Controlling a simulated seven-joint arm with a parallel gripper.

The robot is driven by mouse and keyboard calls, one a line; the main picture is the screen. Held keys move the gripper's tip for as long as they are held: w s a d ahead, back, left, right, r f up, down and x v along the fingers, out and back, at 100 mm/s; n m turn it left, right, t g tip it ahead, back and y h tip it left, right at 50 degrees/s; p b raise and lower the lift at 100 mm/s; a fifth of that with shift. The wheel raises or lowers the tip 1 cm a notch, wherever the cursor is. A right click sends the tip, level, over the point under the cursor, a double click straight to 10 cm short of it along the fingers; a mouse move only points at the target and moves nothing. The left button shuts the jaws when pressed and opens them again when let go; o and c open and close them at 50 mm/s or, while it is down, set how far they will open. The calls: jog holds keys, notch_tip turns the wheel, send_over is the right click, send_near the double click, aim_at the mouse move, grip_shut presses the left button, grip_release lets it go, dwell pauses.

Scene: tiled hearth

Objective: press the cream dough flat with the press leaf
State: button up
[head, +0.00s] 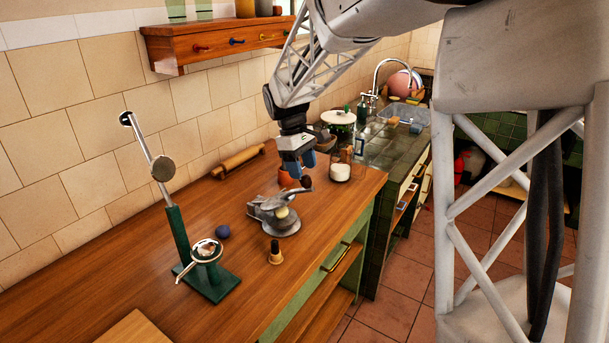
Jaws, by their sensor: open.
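A grey metal press (285,229) stands on the wooden counter. A small cream dough lump (282,212) shows on it, and it looks rounded rather than flat. The press leaf (262,205) appears raised at the left and back of the dough; its exact angle is hard to tell. A dark knob (306,182) shows at the upper right of the press. My gripper (300,174) points down just above the knob, with blue fingers, open and seemingly empty. I cannot tell whether it touches the knob.
A green stand (178,240) with a lever and ring is at the left. A dark blue ball (222,232) and a black-topped stamp (275,254) are near the press.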

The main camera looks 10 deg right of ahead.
jog(key=v, duration=0.4)
jog(key=shift+s, duration=0.1)
dwell(0.7)
jog(key=shift+s+d+r, duration=0.2)
jog(key=shift+s+r, duration=0.05)
jog(key=shift+s, duration=0.35)
jog(key=s+d+r+m+t+y, duration=0.1)
jog(key=s+d+m, duration=0.1)
jog(key=s, duration=0.7)
jog(key=s+d+r+m+t, duration=0.1)
jog(key=s+r+m, duration=0.15)
jog(key=s, duration=0.75)
jog(key=s+f+m+t, duration=0.1)
jog(key=s+f+m, duration=0.1)
jog(key=s, duration=0.7)
jog(key=s+d+f+m+t+y, duration=0.1)
jog(key=s+f, duration=0.3)
jog(key=s, duration=0.6)
jog(key=shift+d+m+t, duration=0.2)
jog(key=shift+m+t, duration=0.2)
jog(key=shift+m, duration=0.45)
jog(key=shift+f, duration=0.15)
jog(key=shift+c, duration=0.3)
